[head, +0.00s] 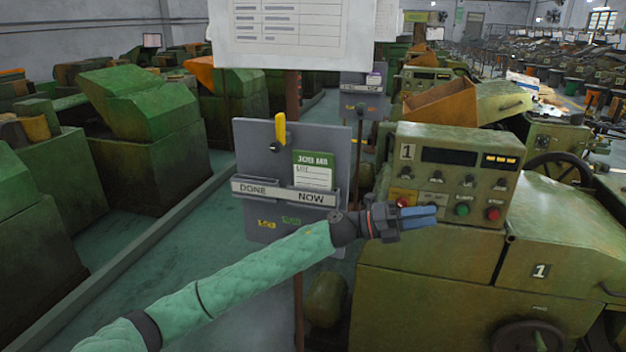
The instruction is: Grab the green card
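The green card (314,169) has a green header over a white lined face. It stands upright in the right-hand slot, marked NOW, of a grey board (262,150). The left-hand slot, marked DONE, shows no card. My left gripper (434,214) has blue fingers lying together, with nothing seen between them. It is to the right of and below the card, apart from it, in front of the machine's control panel in the picture. My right gripper is not in view.
A green machine with a control panel (456,160) and buttons stands right of the board. A yellow tag or handle (281,128) is at the board's top. A white paper sheet (290,30) hangs above. Green machines (145,130) stand at left, beyond open floor.

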